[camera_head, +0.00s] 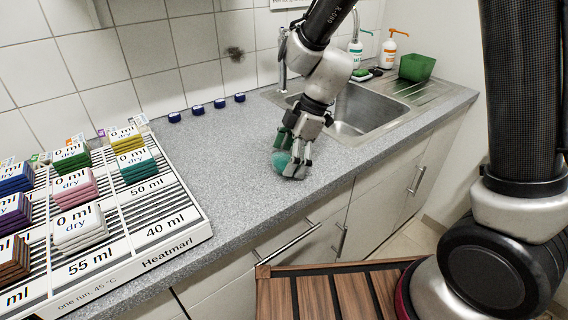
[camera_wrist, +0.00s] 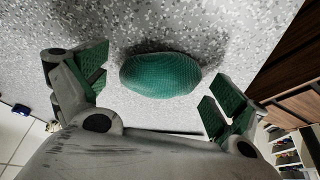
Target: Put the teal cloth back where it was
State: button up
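A rounded, bunched teal cloth (camera_head: 281,162) with a woven texture rests on the grey counter in front of the sink. In the wrist view the cloth (camera_wrist: 160,75) lies between the spread fingers, with a gap on each side. My gripper (camera_head: 291,160) points down over it, open, its green pads apart. On the white Heatmarl rack (camera_head: 178,232) a stack of folded teal pieces (camera_head: 139,172) stands in the 50 ml column under a "0 ml dry" card. It cannot be told whether the fingertips touch the counter.
Several coloured stacks fill the rack's other slots. Small blue caps (camera_head: 197,109) line the wall. The sink (camera_head: 362,112), a green tub (camera_head: 416,67) and two pump bottles are behind my arm. The counter between rack and gripper is clear. A wooden slatted surface (camera_head: 330,290) is below the counter front.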

jog(key=c, duration=0.7)
